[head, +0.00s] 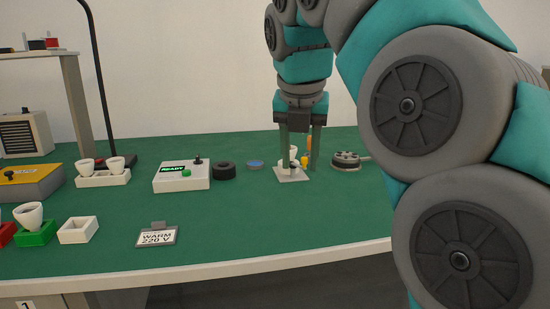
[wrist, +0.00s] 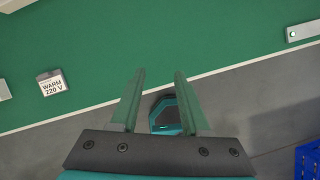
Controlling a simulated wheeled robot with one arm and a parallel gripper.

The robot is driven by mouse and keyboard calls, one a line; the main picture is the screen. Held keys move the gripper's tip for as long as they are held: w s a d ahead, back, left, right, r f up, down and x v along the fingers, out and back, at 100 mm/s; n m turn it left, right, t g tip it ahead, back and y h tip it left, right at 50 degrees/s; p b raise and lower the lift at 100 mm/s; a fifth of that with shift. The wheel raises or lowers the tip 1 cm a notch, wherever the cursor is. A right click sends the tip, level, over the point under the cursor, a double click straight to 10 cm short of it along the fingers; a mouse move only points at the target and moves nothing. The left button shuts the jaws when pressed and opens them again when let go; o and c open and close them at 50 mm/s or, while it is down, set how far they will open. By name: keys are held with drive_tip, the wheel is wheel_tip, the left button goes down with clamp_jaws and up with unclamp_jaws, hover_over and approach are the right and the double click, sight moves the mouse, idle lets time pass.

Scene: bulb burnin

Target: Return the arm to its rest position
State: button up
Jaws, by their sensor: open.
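My gripper (head: 299,168) hangs with its fingers downward in the head view, right of the picture's middle. Its two green fingers are apart. They overlap a small white plate (head: 293,178) with a switch-like part on it. In the wrist view my gripper (wrist: 160,72) is open and empty; beyond the fingers are the table's edge and grey floor, with a dark and teal part of my own body low between them. My arm bends across the right side of the head view and hides that end of the table.
The green table (head: 225,235) carries a READY box (head: 181,178), a black ring (head: 224,171), a double holder (head: 103,180) with white bulbs, a green holder (head: 36,234), an empty white holder (head: 78,230), a WARM card (head: 157,237) and a tall black stand (head: 97,75). A blue crate (wrist: 308,160) stands on the floor.

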drive_tip(key=s+d+f+m+g, duration=0.2)
drive_tip(key=s+d+f+m, duration=0.1)
drive_tip(key=s+f+m, duration=0.6)
drive_tip(key=s+d+f+m+g, duration=0.2)
drive_tip(key=s+d+f+m, duration=0.2)
drive_tip(key=s+f+m, duration=0.6)
drive_tip(key=s+d+f+m+g, duration=0.2)
drive_tip(key=s+d+f+m, duration=0.1)
drive_tip(key=s+f+m, duration=0.7)
wheel_tip(320, 180, down, 4)
drive_tip(key=m, duration=0.5)
drive_tip(key=shift+s+d, duration=0.25)
drive_tip(key=shift+d, duration=0.1)
